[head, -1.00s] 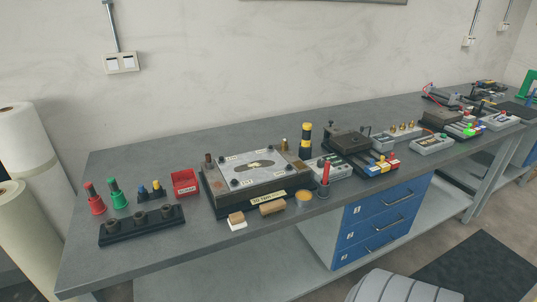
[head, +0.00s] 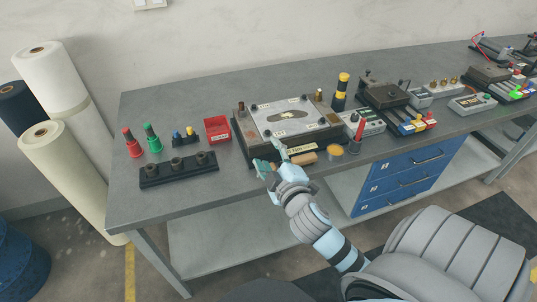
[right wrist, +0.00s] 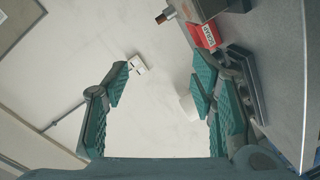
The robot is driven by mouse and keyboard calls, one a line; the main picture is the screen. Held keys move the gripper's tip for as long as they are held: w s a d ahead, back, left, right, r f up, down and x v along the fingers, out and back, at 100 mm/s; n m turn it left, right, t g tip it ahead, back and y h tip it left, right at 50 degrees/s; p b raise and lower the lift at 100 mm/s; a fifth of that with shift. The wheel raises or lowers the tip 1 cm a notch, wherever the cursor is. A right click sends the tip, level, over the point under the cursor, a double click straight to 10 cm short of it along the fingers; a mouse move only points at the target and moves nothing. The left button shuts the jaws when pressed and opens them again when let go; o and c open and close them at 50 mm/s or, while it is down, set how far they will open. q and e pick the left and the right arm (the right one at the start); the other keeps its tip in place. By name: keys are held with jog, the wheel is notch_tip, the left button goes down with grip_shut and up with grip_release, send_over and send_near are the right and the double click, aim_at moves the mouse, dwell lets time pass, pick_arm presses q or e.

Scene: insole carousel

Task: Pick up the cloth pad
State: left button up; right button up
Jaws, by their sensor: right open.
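My right gripper (head: 270,156) is at the front edge of the flat metal fixture (head: 243,152). Its teal fingers are spread wide and nothing is between them in the right wrist view (right wrist: 160,84). A small wooden block with a white pad-like piece under it, seen earlier just there, is now hidden behind the gripper; I cannot tell whether it is the cloth pad. No cloth pad shows clearly now. My left gripper is out of view.
A wooden roller (head: 304,158) and a round amber tin (head: 335,151) lie right of the gripper. A black rack (head: 178,171) and red box (head: 217,129) stand left. A red-tipped bottle (head: 358,136) stands right. The bench's left front (head: 150,203) is clear.

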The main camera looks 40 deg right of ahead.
jog(key=w+a+r+n+t+y, duration=0.2)
jog(key=w+r+n+t+y, duration=0.1)
jog(key=r+n, duration=0.35)
jog(key=w+a+r+n+t+y, duration=0.25)
jog(key=r+n+t, duration=0.2)
jog(key=r, duration=0.25)
jog(key=a+r+n+g+y, duration=0.25)
jog(key=a+n+y, duration=0.25)
jog(key=n+y, duration=0.5)
jog(key=n+g+h, duration=0.9)
jog(key=n+g, duration=0.9)
jog(key=n, duration=0.3)
send_near(271, 163)
jog(key=f+b, duration=0.1)
jog(key=b, duration=0.2)
jog(key=s+a+f+b, duration=0.1)
jog(key=b, duration=0.2)
jog(key=shift+f+y+b, duration=0.2)
jog(key=shift+y+b, duration=0.05)
jog(key=shift+b, duration=0.15)
jog(key=x, duration=0.6)
jog(key=shift+w+a+r+b, duration=0.1)
jog(key=shift+w+b, duration=0.3)
jog(key=shift+w+a+f, duration=0.1)
jog(key=shift+w+f, duration=0.05)
jog(key=shift+f, duration=0.25)
grip_shut()
